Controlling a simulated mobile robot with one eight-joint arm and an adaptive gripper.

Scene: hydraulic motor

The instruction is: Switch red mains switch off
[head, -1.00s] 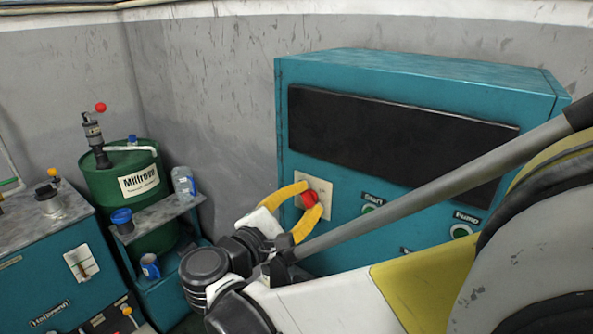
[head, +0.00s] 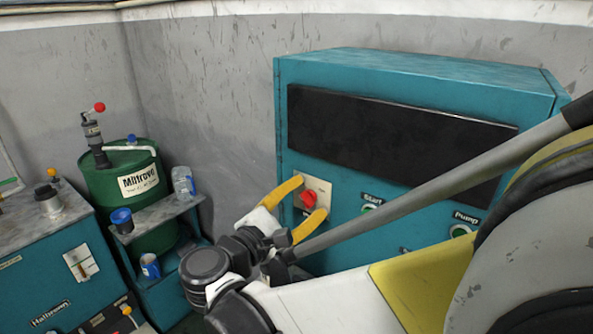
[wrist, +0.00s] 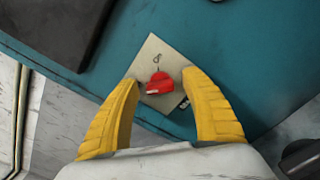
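The red mains switch (head: 307,199) is a rotary knob on a beige plate (head: 322,187) at the left of the teal cabinet's front. In the wrist view the red knob (wrist: 159,83) sits near the middle of its plate (wrist: 152,50), with a pale mark on its lower left edge. My gripper (head: 312,196) has yellow fingers, which stand apart on either side of the knob. In the wrist view, gaps show between the knob and both fingers of my gripper (wrist: 160,78). The plate's markings are too small to read surely.
The teal cabinet (head: 400,62) has a dark panel (head: 380,125) above the switch. Green buttons labelled Start (head: 370,208) and Pump (head: 460,231) are to its right. A green drum (head: 105,185) and a shelf with cups stand at the left.

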